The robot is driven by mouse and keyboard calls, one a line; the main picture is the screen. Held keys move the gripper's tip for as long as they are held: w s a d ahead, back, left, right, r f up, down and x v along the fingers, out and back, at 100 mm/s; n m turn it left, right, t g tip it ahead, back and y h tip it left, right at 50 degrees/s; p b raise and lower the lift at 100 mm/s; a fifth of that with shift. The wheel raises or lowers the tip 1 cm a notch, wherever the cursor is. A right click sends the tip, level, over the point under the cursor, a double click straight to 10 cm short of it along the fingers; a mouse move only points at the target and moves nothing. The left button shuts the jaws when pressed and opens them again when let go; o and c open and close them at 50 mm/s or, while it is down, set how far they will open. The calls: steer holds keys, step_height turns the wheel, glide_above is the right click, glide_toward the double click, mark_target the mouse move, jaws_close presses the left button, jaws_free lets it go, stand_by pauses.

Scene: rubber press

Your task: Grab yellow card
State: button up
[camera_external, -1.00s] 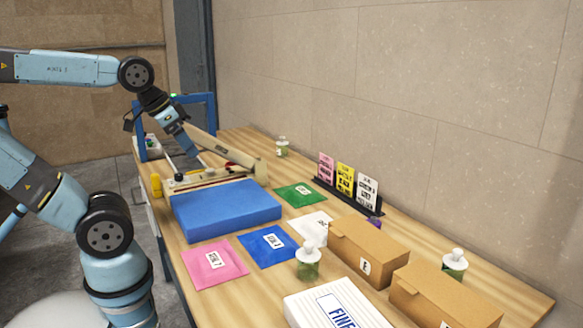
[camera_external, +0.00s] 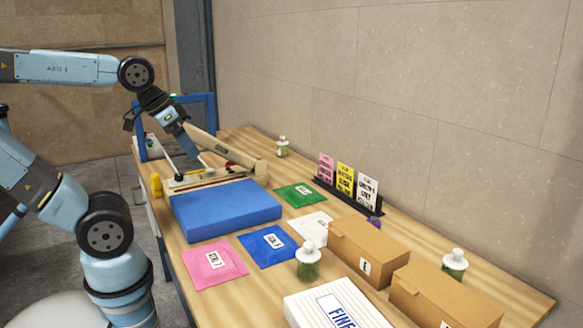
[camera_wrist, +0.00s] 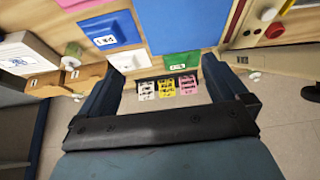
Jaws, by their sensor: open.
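The yellow card (camera_external: 344,179) stands upright in a dark holder (camera_external: 340,199) near the wall, between a pink card (camera_external: 326,168) and a white card (camera_external: 366,190). In the wrist view the yellow card (camera_wrist: 167,90) shows between my fingers, seen from afar. My gripper (camera_external: 200,164) is above the cream and red press, to the left of the card holder and well apart from it. In the wrist view my gripper (camera_wrist: 162,68) has its fingers wide apart with nothing held.
A blue block (camera_external: 226,209), green (camera_external: 299,194), blue (camera_external: 267,246) and pink (camera_external: 214,263) packets lie on the table. Cardboard boxes (camera_external: 367,246), a white box (camera_external: 335,306) and small bottles (camera_external: 308,263) stand nearer the camera. The press (camera_external: 215,178) is under my gripper.

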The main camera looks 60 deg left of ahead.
step_height(320, 180, up, 5)
steer(key=w+a+f+m+t+y, duration=0.1)
steer(key=w+a+f+m, duration=0.35)
steer(key=w, duration=0.65)
steer(key=w+a+f+m+t, duration=0.1)
steer(key=w+f+m+t, duration=0.1)
steer(key=w+f+m, duration=0.65)
steer(key=w+a+f+m+t+y, duration=0.1)
steer(key=w+a+f+m, duration=0.2)
steer(key=w, duration=1)
steer(key=w+d+r+m+t+h, duration=0.1)
steer(key=w+d+r+m+t, duration=0.25)
steer(key=d+r+m, duration=0.4)
steer(key=w+d+r+m+t+h, duration=0.1)
steer(key=w+d+r+m+t, duration=0.3)
steer(key=r+m, duration=0.65)
steer(key=m, duration=0.2)
glide_toward(345, 170)
steer(key=shift+t, duration=0.45)
steer(key=w, duration=1.2)
steer(key=shift+f, duration=0.35)
